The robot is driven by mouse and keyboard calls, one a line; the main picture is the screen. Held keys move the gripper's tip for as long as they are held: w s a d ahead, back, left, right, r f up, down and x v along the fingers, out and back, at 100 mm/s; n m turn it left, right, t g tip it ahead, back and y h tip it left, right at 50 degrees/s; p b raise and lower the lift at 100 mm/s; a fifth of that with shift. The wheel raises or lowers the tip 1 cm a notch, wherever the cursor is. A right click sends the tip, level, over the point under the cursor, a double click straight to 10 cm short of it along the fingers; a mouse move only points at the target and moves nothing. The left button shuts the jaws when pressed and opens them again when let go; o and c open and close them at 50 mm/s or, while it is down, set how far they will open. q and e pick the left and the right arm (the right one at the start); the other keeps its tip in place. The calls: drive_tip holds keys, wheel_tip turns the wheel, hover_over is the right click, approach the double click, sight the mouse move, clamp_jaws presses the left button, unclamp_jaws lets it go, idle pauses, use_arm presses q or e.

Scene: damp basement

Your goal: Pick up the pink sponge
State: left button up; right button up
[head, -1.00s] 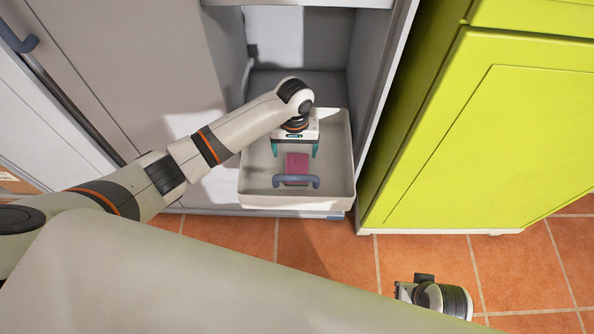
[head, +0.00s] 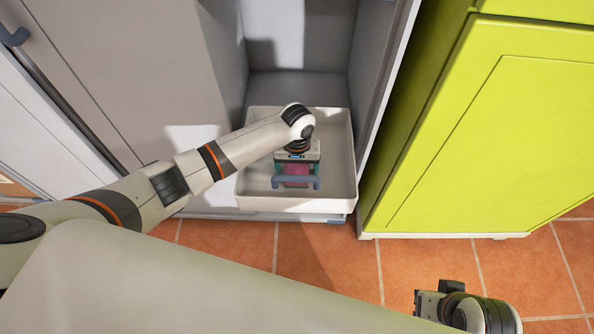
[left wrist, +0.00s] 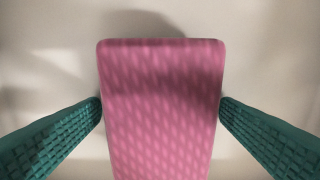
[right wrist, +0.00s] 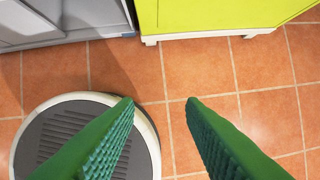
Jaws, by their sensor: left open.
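The pink sponge (head: 296,169) lies in a white drawer or tray (head: 343,185) with a blue-grey handle (head: 296,182). In the head view my left gripper hides part of it. In the left wrist view the sponge (left wrist: 161,105) fills the middle, standing between the two green fingers. My left gripper (head: 296,180) is open around the sponge, one finger on each side, and the fingertips come very close to its edges. My right gripper (right wrist: 160,102) is open and empty above the tiled floor, far from the drawer.
The drawer juts from a grey cabinet (head: 205,95). A lime-green cabinet (head: 480,130) stands just to its right. Orange floor tiles (head: 235,240) are clear in front. The right wrist view shows my round base below the gripper.

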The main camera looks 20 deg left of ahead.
use_arm(q)
drive_tip(key=shift+c, duration=0.5)
drive_tip(key=c, duration=1)
drive_tip(key=shift+o, duration=0.2)
